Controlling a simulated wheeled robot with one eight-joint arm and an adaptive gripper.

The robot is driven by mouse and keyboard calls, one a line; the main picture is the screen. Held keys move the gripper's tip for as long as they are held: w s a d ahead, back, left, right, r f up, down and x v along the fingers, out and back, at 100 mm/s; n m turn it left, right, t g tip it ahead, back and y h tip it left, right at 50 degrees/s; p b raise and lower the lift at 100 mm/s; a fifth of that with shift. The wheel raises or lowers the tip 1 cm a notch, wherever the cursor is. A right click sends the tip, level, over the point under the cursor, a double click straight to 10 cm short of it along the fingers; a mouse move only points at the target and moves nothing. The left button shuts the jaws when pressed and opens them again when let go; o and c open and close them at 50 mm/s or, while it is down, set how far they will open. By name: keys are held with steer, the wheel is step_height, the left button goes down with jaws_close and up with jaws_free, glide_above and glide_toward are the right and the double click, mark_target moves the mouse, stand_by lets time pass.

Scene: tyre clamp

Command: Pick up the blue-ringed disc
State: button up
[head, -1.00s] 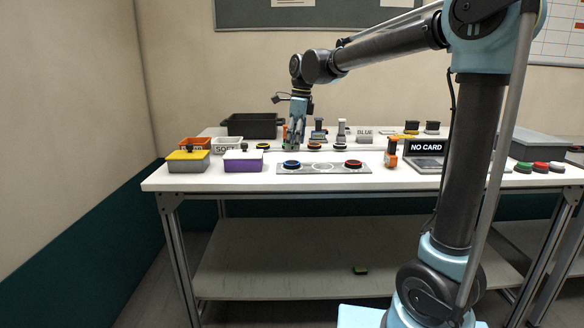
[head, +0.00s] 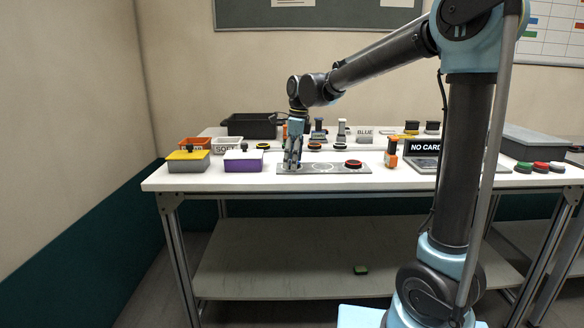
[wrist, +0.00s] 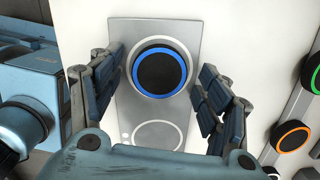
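The blue-ringed disc (wrist: 160,70), black with a blue ring, lies on the grey plate (wrist: 150,30) in the wrist view. My gripper (wrist: 160,66) is open, with one finger on each side of the disc and a visible gap to it on both sides. In the head view my gripper (head: 292,164) is low over the left end of the plate (head: 320,169) and hides the disc. I cannot tell the exact height of the fingertips above the plate.
A red-ringed disc (head: 353,163) sits at the plate's right end, past an empty outlined circle (wrist: 158,135). A purple box with a white lid (head: 243,161) stands close left. An orange-and-black upright item (head: 391,153) stands to the right. Several ringed discs lie behind.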

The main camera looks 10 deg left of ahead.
steer(key=c, duration=0.8)
step_height(320, 180, up, 10)
